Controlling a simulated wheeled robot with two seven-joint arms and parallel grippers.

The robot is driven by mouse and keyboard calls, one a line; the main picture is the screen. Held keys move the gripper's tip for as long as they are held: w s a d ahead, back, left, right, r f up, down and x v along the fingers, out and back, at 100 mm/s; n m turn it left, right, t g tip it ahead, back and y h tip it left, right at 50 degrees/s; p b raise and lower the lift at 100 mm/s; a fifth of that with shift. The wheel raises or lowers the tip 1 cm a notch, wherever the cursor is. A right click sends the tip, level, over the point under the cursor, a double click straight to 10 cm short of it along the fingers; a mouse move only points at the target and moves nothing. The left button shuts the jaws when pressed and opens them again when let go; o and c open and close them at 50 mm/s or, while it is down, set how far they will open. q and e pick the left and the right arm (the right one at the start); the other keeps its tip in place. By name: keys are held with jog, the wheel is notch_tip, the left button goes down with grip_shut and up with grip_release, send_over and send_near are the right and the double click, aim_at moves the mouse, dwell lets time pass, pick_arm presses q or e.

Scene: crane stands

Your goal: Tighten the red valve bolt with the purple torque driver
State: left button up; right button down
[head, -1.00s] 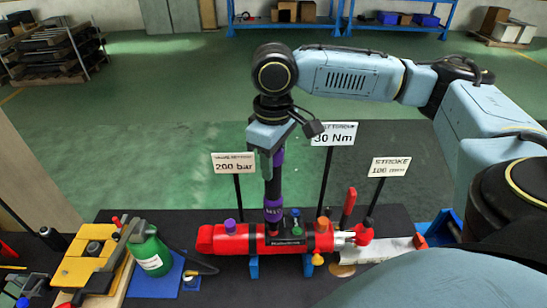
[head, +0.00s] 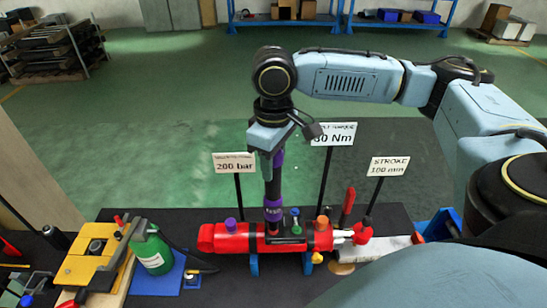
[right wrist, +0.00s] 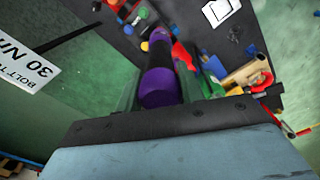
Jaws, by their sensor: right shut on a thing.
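The purple torque driver (head: 273,203) stands upright, black with purple bands, its lower end on top of the red valve body (head: 235,240). My right gripper (head: 268,150) is shut on the driver's upper part from above. In the right wrist view the driver's purple end (right wrist: 160,88) shows close up beyond the gripper's edge. The red valve bolt under the driver is hidden, so I cannot tell whether the driver is seated on it. Purple, green and orange caps stand on the valve body. My left gripper is out of view.
A green bottle (head: 152,250) and a yellow block (head: 85,255) are at the left. Dark bench behind is clear.

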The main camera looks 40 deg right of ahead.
jog(key=shift+f, duration=1.05)
dwell(3.3)
jog(key=shift+r, duration=0.1)
jog(key=shift+r, duration=2.5)
